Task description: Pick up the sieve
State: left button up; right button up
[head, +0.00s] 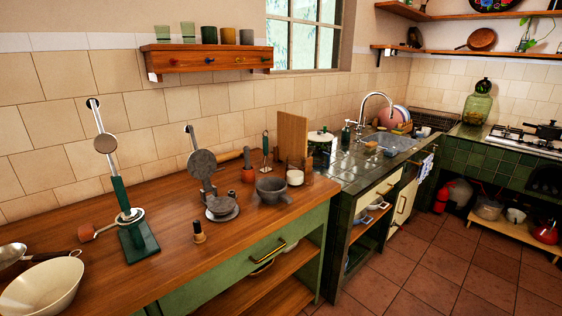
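A round metal piece that looks like the sieve (11,252) is at the far left edge of the head view, partly cut off by the frame. It lies on the wooden counter just behind a large cream bowl (40,286). A thin handle seems to run from it to the right along the bowl's far rim. Its mesh is too small to make out. Neither of my grippers is in view.
On the wooden counter (170,227) stand a green-based press (138,237), a dark iron with round plates (203,165), a small wooden-topped tool (198,231), a grey mortar (271,189) and a cutting board (292,140).

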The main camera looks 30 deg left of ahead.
aim_at(15, 258)
jog(key=i+u, duration=0.25)
jog(key=u, duration=0.25)
jog(key=i+u, duration=0.2)
jog(key=u, duration=0.3)
jog(key=i+l+u, duration=0.2)
jog(key=u, duration=0.3)
jog(key=i+l+u, duration=0.15)
jog(key=u, duration=0.35)
jog(key=i+l+u, duration=0.1)
jog(key=l+u, duration=0.6)
jog(key=u, duration=0.3)
jog(key=i, duration=0.05)
